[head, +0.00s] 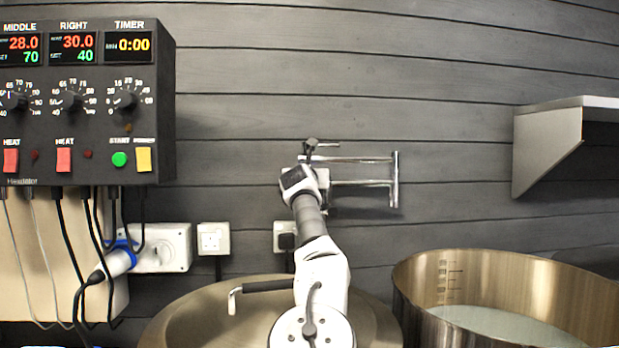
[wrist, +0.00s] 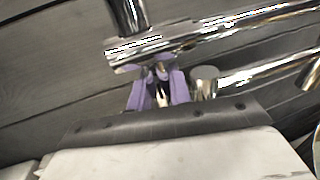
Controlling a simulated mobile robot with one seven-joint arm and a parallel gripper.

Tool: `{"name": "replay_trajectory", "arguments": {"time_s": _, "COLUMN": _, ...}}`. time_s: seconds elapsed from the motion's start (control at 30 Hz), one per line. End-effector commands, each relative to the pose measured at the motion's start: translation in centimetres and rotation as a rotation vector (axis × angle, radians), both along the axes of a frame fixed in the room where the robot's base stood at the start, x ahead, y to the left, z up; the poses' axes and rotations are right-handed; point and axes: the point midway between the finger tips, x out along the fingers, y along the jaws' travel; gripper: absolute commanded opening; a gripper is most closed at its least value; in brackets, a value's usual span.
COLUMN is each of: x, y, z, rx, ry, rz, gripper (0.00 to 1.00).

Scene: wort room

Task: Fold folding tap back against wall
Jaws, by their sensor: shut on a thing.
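The folding tap (head: 362,159) is a chrome, double-barred tap on the dark plank wall, right of my gripper in the head view. Its wall plate (head: 394,180) is upright, and its bars run left from it. In the wrist view its chrome tube (wrist: 165,46) crosses just beyond my fingers. My gripper (wrist: 160,82) has purple fingertips close together on a part of the tap at the tube; the exact grip point is small and partly hidden. In the head view my wrist hides the fingers and part of the tap's left end.
A control box (head: 85,100) with cables hangs at the left. A steel kettle (head: 425,262) stands at the lower right, and another round vessel (head: 180,318) is below my arm. A shelf (head: 548,150) juts from the wall at the right.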

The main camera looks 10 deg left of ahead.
Motion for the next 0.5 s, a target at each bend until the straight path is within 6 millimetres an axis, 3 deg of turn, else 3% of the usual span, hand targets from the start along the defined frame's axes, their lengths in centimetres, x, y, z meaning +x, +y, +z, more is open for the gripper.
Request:
{"name": "replay_trajectory", "arguments": {"time_s": 0.17, "x": -0.02, "y": 0.10, "z": 0.04, "rx": 0.000, "ry": -0.001, "rz": 0.002, "gripper": 0.00}}
{"name": "replay_trajectory", "arguments": {"time_s": 0.2, "x": -0.02, "y": 0.11, "z": 0.03, "rx": 0.000, "ry": -0.001, "rz": 0.002, "gripper": 0.25}}
{"name": "replay_trajectory", "arguments": {"time_s": 0.3, "x": -0.02, "y": 0.09, "z": 0.02, "rx": 0.000, "ry": 0.000, "rz": 0.002, "gripper": 0.38}}
{"name": "replay_trajectory", "arguments": {"time_s": 0.5, "x": -0.01, "y": 0.05, "z": 0.00, "rx": 0.000, "ry": 0.000, "rz": 0.001, "gripper": 0.40}}
